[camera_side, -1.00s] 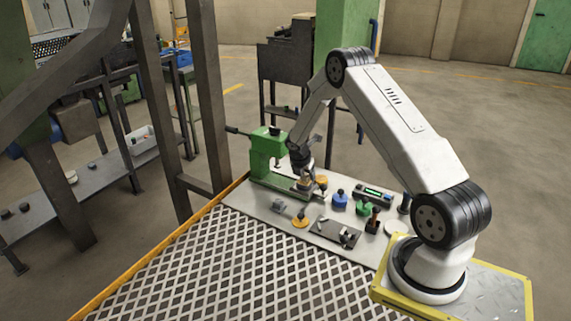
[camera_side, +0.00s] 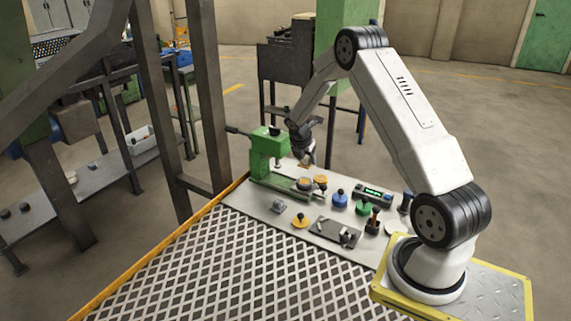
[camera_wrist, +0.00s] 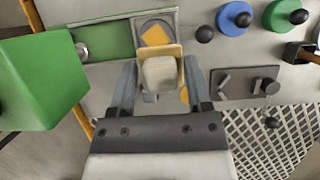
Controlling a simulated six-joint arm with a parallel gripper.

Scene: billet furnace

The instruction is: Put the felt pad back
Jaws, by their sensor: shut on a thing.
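My gripper (camera_wrist: 160,85) is shut on a pale, rounded block with a tan square edge behind it, which looks like the felt pad (camera_wrist: 160,73). In the side view my gripper (camera_side: 308,163) hangs above the bench, clear of it, and the pad is only a small tan patch at its tips. Below is a grey square seat with an orange diamond (camera_wrist: 155,35) in it, at the end of the green press bed (camera_wrist: 105,42). The held pad covers the near part of that seat in the wrist view.
The green press (camera_side: 267,150) stands to the left. A grey clamp plate (camera_side: 330,232) and another orange knob (camera_side: 300,221) lie nearer the mesh deck (camera_side: 240,270).

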